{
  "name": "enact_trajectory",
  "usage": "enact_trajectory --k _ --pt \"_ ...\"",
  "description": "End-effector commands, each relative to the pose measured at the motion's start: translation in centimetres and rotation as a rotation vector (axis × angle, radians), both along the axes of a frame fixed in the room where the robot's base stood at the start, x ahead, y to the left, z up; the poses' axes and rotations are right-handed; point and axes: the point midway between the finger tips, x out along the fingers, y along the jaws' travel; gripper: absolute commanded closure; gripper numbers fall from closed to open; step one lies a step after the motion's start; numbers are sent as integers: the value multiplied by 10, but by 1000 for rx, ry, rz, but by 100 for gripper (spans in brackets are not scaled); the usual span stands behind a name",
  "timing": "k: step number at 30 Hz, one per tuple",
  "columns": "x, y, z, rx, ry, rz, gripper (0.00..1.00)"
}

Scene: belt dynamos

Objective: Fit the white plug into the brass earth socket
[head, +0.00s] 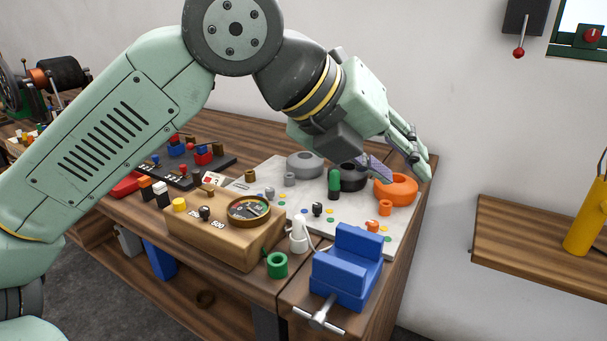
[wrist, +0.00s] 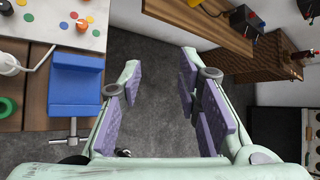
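The white plug (head: 298,236) stands beside the wooden meter box (head: 215,232), with a white cable running right from it. It shows at the left edge of the wrist view (wrist: 9,64). A small brass-coloured cylinder (head: 250,176) stands near the grey panel's left edge; I cannot tell whether it is the brass earth socket. My gripper (head: 402,172) is above the panel's right side, apart from the plug. In the wrist view its fingers (wrist: 158,98) are spread with nothing between them.
A blue vise (head: 346,265) is at the bench's front right, close to the plug. A green ring (head: 277,265) lies in front of the plug. Orange, black and grey round parts (head: 304,163) stand on the panel. Open floor (wrist: 155,65) shows beyond the bench edge.

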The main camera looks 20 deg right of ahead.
Motion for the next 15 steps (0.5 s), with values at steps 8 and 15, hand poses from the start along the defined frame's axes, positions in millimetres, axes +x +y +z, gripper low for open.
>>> enact_trajectory --k 8,15 --pt "92 53 -68 575 -55 541 69" --pt "109 72 -78 668 -72 661 69"
